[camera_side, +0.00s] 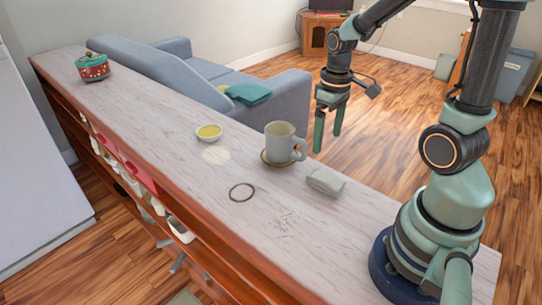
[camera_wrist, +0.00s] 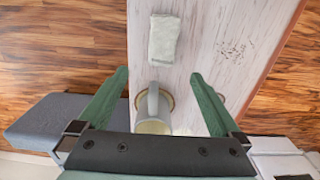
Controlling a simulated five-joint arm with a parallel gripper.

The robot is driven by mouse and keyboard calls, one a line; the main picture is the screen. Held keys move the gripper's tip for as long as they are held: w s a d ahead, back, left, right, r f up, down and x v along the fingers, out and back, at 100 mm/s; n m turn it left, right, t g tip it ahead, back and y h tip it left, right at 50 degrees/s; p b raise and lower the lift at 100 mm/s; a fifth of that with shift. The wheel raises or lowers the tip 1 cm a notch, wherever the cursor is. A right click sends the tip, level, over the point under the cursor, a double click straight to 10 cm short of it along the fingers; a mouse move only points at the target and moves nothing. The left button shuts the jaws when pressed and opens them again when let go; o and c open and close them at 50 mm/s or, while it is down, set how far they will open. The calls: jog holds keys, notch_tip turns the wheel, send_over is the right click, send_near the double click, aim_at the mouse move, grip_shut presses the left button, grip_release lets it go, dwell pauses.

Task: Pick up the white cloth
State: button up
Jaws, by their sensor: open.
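A white cloth (camera_side: 326,181), folded into a small block, lies on the pale wooden shelf top (camera_side: 330,240), to the right of the mug. In the wrist view the cloth (camera_wrist: 164,39) lies at the top, beyond my fingertips. My gripper (camera_side: 328,140) is open and empty, above and behind the mug and cloth in the side view. In the wrist view its two green fingers (camera_wrist: 160,75) are spread wide, with the mug showing between them.
A grey mug (camera_side: 280,143) stands on a saucer (camera_side: 264,158) close to the cloth. A small yellow-filled bowl (camera_side: 209,132), a dark ring (camera_side: 242,192) and scattered crumbs (camera_side: 284,224) are on the top. A red pot (camera_side: 93,68) stands at the far left end.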

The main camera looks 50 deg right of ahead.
send_over(322, 174)
jog(key=f, duration=0.7)
jog(key=shift+w+d, duration=0.1)
jog(key=shift+d, duration=0.2)
jog(key=f, duration=0.4)
jog(key=shift+a, duration=0.25)
jog(key=shift+f, duration=0.7)
jog(key=c, duration=1.5)
jog(key=shift+o, duration=0.2)
jog(key=shift+r, duration=0.1)
notch_tip(322, 174, up, 20)
